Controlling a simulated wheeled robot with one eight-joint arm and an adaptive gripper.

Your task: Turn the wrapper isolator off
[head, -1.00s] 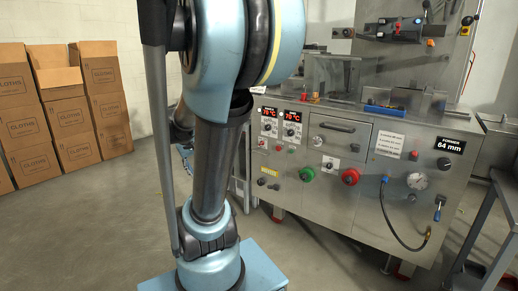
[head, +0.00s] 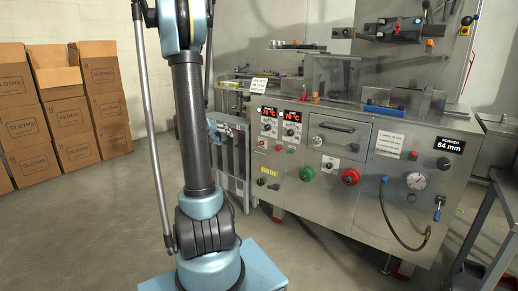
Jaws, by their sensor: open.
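The wrapper is a grey steel machine (head: 330,215) with a control panel on its front, right of my arm. A large red control (head: 350,177) and a green control (head: 306,174) sit low on the panel. Small dark knobs (head: 261,182) are at its left, near a yellow label (head: 268,171). I cannot tell which control is the isolator, or read its position. My arm rises at the left and leaves the top of the picture. My gripper is not in view.
Two red displays (head: 292,115) show above dials. A hose (head: 392,225) loops down the front near a gauge (head: 417,181). A grey cart (head: 485,215) stands at the right. Cardboard boxes (head: 60,110) are stacked at the far left. Open floor (head: 100,225) lies before them.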

